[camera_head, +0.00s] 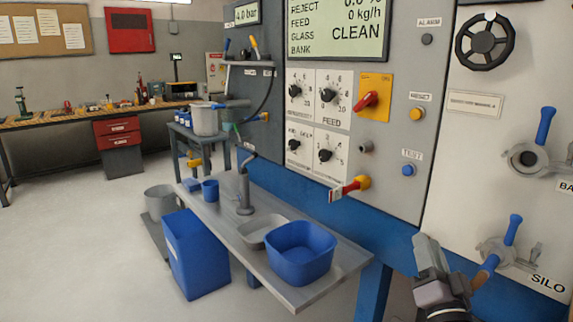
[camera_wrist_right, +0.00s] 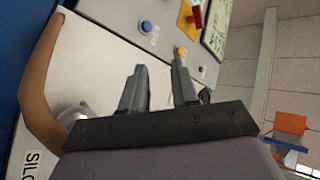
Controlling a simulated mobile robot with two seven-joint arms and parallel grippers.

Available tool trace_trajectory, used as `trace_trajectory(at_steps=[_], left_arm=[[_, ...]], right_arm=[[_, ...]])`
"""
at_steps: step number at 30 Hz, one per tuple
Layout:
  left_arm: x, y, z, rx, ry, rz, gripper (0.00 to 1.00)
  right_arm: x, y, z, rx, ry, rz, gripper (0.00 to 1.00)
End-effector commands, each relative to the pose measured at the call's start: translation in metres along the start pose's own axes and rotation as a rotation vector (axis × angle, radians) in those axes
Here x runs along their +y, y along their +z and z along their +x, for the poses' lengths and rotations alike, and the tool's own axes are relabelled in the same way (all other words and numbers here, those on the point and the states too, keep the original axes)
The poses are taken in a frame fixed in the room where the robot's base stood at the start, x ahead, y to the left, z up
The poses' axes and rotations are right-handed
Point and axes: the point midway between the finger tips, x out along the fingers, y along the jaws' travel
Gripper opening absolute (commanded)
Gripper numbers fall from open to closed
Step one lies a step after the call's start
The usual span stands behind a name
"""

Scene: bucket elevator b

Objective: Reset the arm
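My right gripper (camera_head: 424,243) is at the bottom right of the head view, in front of the lower edge of the grey panel. Its two fingers stand apart in the right wrist view (camera_wrist_right: 160,80), with nothing between them, so it is open and empty. In the wrist view the fingers point toward the panel, with the yellow button (camera_wrist_right: 181,51) and blue button (camera_wrist_right: 146,26) beyond. My left gripper does not show in either view.
A SILO valve with a blue handle (camera_head: 515,228) is close right of my right gripper. The floor at left is clear.

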Motion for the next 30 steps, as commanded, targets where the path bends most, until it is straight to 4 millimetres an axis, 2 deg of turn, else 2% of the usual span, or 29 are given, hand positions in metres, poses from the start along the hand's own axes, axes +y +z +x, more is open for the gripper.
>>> trace_trajectory(at_steps=[1, 3, 5, 9, 11, 12, 15, 18, 21, 24, 30], left_arm=[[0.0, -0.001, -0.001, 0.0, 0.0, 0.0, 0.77], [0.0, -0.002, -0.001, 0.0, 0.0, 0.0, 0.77], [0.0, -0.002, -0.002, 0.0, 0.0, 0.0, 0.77], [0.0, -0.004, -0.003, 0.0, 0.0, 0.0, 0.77], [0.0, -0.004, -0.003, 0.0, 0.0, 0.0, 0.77], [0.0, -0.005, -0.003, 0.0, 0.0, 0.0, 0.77], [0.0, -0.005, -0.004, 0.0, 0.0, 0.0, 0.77], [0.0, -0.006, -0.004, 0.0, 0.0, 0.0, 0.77], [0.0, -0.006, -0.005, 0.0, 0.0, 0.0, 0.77], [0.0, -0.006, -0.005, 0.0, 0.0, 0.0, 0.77], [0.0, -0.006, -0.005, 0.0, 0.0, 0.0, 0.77]], right_arm=[[0.01, 0.025, -0.024, -0.09, 0.014, -0.059, 0.29], [0.021, 0.054, -0.055, -0.206, 0.027, -0.135, 0.29], [0.03, 0.078, -0.084, -0.307, 0.037, -0.198, 0.29], [0.05, 0.125, -0.161, -0.545, 0.054, -0.336, 0.29], [0.057, 0.141, -0.197, -0.647, 0.057, -0.391, 0.29], [0.062, 0.149, -0.221, -0.714, 0.06, -0.426, 0.29], [0.07, 0.164, -0.276, -0.862, 0.06, -0.502, 0.29], [0.075, 0.171, -0.319, -0.973, 0.057, -0.558, 0.29], [0.078, 0.174, -0.347, -1.045, 0.054, -0.593, 0.29], [0.079, 0.175, -0.36, -1.079, 0.053, -0.609, 0.29], [0.079, 0.175, -0.362, -1.084, 0.053, -0.613, 0.29]])
